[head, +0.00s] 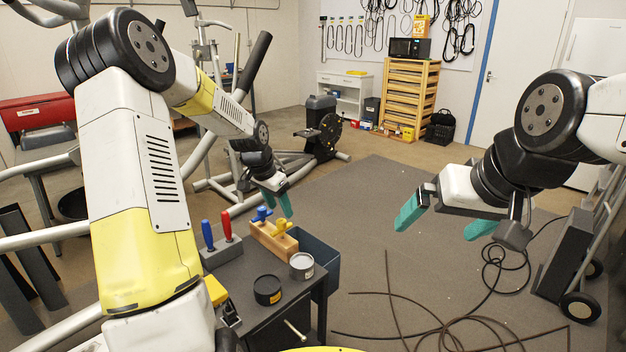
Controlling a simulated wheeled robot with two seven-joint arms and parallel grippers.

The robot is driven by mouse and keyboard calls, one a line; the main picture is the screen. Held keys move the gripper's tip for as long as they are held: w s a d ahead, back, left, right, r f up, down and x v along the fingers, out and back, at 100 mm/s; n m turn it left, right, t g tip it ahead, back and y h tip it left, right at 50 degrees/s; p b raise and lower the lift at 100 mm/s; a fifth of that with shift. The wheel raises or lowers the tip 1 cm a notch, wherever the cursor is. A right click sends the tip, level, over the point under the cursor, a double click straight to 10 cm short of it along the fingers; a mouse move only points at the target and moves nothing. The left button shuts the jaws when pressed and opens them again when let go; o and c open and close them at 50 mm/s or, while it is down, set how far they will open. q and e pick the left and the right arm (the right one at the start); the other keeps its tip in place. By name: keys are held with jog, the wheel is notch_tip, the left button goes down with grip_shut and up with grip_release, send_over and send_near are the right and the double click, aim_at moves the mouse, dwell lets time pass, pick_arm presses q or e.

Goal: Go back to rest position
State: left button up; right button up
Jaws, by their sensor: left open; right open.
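My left gripper (277,202) has teal fingers and hangs open just above the back end of the small black table (245,274), over a wooden block with a blue and a yellow knob. No object shows between its fingers. My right gripper (442,222) also has teal fingers. It is open and empty, held in the air over the grey floor mat at the right. Both arms are bent and raised.
The table holds a wooden block (273,241), red and blue handled tools (229,225), a grey can (301,266) and a black tin (267,290). A blue bin (318,262) adjoins it. Cables (470,325) lie on the mat. A hand truck (566,254) stands right.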

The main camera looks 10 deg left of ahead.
pick_arm(q)
jog(key=s+d+r+n+t, duration=0.1)
jog(key=s+d+r+n, duration=0.1)
jog(key=s+r, duration=0.7)
jog(key=s+d+r+n+t+y, duration=0.1)
jog(key=s+d+r+n, duration=0.1)
jog(key=s+r, duration=0.6)
jog(key=s, duration=0.6)
jog(key=shift+s+d+r+n, duration=0.2)
jog(key=shift+s+r+n, duration=0.1)
jog(key=shift+r, duration=0.1)
jog(key=shift+n+t+h, duration=0.4)
jog(key=shift+n+h, duration=0.1)
jog(key=shift+n, duration=0.3)
jog(key=s, duration=0.4)
jog(key=s+d, duration=0.1)
jog(key=s, duration=0.2)
jog(key=shift+r, duration=0.15)
jog(key=shift+c, duration=0.2)
